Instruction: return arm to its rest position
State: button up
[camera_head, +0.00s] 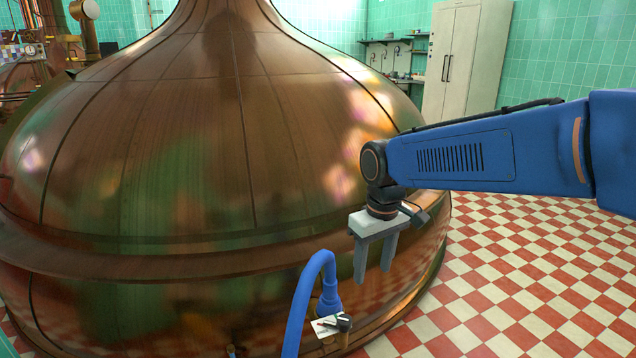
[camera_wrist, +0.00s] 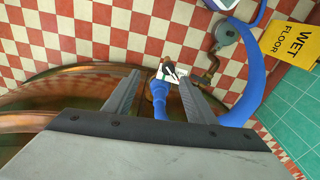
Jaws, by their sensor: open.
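My gripper (camera_head: 373,275) hangs from the end of my blue arm with its fingers pointing down. It is open and nothing shows between its fingers. It is in front of the right side of the large copper kettle (camera_head: 190,150); I cannot tell the exact gap. In the wrist view the two grey fingers of my gripper (camera_wrist: 160,80) stand apart. A blue hose (camera_head: 318,268) bends over below and left of the gripper, by a fitting with a white tag (camera_head: 326,326). The hose (camera_wrist: 159,100) also shows beyond the fingers in the wrist view.
The red and white checkered floor (camera_head: 540,260) is open to the right. A pale cabinet (camera_head: 464,60) and wall shelves (camera_head: 395,50) stand at the back. The wrist view shows a yellow wet floor sign (camera_wrist: 290,45) and a metal fitting (camera_wrist: 226,33) at right.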

jog(key=s+d+f+m+t, duration=0.1)
jog(key=s+d+m+t, duration=0.1)
jog(key=s+d, duration=0.5)
jog(key=s+d+f+m+t, duration=0.1)
jog(key=s+d+m+t, duration=0.1)
jog(key=s+d, duration=0.6)
jog(key=s+m, duration=0.1)
jog(key=s, duration=0.3)
jog(key=shift+s+f+m, duration=0.2)
jog(key=shift+f+m, duration=0.1)
